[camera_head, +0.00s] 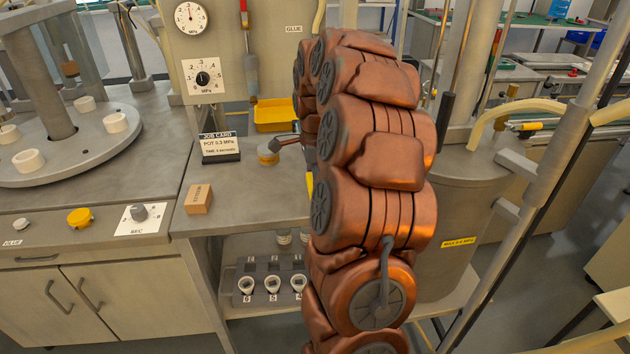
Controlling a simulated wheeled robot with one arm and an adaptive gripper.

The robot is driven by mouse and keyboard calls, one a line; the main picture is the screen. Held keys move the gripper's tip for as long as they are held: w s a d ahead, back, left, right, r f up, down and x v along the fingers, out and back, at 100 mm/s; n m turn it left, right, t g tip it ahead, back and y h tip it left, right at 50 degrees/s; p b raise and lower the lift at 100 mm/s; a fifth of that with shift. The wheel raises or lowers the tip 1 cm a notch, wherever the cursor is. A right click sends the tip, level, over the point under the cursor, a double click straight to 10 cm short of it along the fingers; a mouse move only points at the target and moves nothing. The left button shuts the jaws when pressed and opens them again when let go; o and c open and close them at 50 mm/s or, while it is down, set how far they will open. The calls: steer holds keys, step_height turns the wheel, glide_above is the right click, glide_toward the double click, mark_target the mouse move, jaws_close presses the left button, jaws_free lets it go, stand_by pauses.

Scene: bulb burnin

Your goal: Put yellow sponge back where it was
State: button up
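I cannot make out a yellow sponge for certain. A narrow yellow sliver (309,186) shows at the left edge of my copper-coloured arm, over the bench; the arm hides the rest, and I cannot tell what it is. A tan-yellow block (199,200) with small dark lettering lies at the bench's front left; the lettering is too small to read. My gripper is hidden behind my arm, so its fingers and anything in them do not show.
A yellow tray (275,116) stands at the back of the bench (255,192). A round turntable (75,152) is left, a large grey tank (470,185) right. A lower shelf holds numbered cups (272,284).

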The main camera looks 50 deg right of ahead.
step_height(320, 180, up, 12)
steer(key=b, duration=0.1)
stand_by(0.5)
steer(key=s+a+f+n+g, duration=0.1)
steer(key=s+a+f+n, duration=0.15)
steer(key=a+n, duration=0.65)
steer(key=s+a+f+n, duration=0.2)
steer(key=s+a+n, duration=0.2)
steer(key=a, duration=0.8)
steer(key=s+a+f+n, duration=0.4)
steer(key=s+a+n, duration=0.1)
steer(key=s, duration=0.4)
steer(key=s+a+f+n+g, duration=0.1)
steer(key=s+a+f+n, duration=0.3)
steer(key=s, duration=0.5)
steer(key=a+n, duration=0.2)
steer(key=n, duration=0.1)
steer(key=shift+s+f, duration=0.15)
steer(key=shift+f, duration=0.15)
